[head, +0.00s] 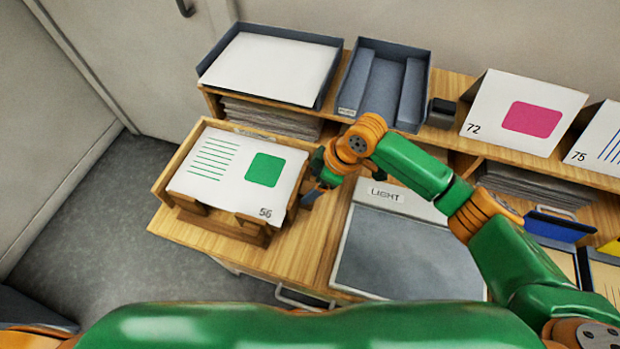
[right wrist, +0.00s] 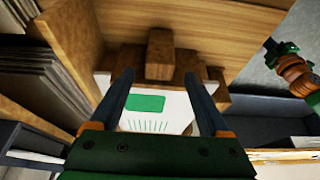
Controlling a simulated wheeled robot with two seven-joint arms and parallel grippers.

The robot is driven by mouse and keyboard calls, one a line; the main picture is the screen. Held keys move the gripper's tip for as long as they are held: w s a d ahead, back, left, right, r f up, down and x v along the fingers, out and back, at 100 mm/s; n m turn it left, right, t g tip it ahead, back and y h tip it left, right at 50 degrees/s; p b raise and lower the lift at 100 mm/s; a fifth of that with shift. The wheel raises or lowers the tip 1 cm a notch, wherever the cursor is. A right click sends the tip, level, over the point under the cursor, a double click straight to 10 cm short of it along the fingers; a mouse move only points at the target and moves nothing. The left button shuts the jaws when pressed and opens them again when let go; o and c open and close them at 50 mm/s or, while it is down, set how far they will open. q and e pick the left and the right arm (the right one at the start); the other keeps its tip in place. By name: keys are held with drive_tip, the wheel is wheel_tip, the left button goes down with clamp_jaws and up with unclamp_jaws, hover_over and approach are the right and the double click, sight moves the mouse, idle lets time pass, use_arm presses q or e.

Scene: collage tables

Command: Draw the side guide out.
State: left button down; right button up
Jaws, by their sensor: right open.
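A wooden feed tray (head: 165,180) holds a stack of white sheets (head: 215,205); the top one has a green square, green lines and the number 56. Wooden guide pieces stand at its near edge and right side. The right gripper (head: 308,196) is at the tray's right side, its fingertips partly hidden by my arm. In the right wrist view its two dark fingers (right wrist: 165,95) are apart. A wooden block, seemingly the side guide's grip (right wrist: 160,55), shows beyond and between the fingertips; I cannot tell whether they touch it. What seems my left arm shows small at right there.
A light pad (head: 405,250) lies right of the tray. Behind are a grey paper tray (head: 329,92), a grey tray with a channel (head: 362,108) and folded cards (head: 485,125). Floor is free at left.

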drive_tip(key=shift+x, duration=1)
drive_tip(key=shift+w+a+f, duration=0.1)
drive_tip(key=shift+w+f, duration=0.05)
drive_tip(key=shift+f, duration=0.1)
clamp_jaws()
drive_tip(key=shift+r, duration=0.1)
idle(0.3)
